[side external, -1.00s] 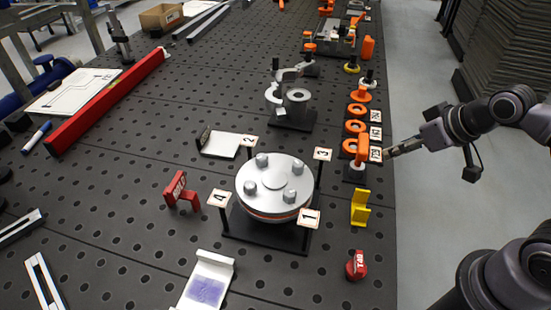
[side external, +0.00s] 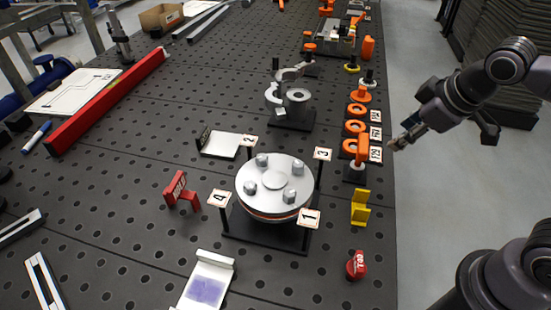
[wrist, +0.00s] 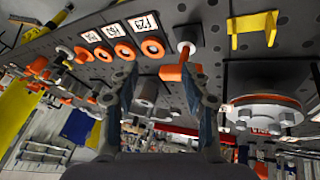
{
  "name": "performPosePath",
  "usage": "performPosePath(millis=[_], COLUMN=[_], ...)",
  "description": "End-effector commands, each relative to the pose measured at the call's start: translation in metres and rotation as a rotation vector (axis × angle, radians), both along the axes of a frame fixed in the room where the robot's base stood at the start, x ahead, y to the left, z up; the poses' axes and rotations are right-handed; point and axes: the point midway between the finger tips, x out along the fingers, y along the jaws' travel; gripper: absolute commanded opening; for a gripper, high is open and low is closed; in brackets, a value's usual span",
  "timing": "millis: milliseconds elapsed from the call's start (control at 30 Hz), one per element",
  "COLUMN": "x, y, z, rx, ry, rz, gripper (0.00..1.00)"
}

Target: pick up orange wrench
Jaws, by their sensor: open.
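An orange piece (side external: 362,152), which looks like the orange wrench, rests at a small post near the table's right edge. In the wrist view the orange piece (wrist: 174,73) lies beside the pale post, between the fingers in the picture. My gripper (side external: 397,144) is open and empty, just off the table edge to the right of it. In the wrist view my gripper (wrist: 160,78) shows two spread fingers with a gap between them. The far end of the orange piece is partly hidden, so I cannot tell its full shape.
Orange rings (side external: 355,126) with white number cards (side external: 375,132) stand in a row behind the wrench. A yellow bracket (side external: 360,207) stands in front of it. A round silver flange (side external: 274,175) with bolts is to the left. The floor beyond the edge is clear.

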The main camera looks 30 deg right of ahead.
Motion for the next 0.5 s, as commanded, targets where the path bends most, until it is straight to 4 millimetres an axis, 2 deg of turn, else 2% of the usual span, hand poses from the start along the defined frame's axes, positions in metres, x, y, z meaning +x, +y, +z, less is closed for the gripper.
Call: performPosePath(millis=[267,500], x=[0.002,0.005], y=[0.020,0.046], z=[-0.016,-0.016], rx=[-0.399,-0.913], ry=[0.148,0.318], rz=[0.433,0.888], gripper=[0.47,0.47])
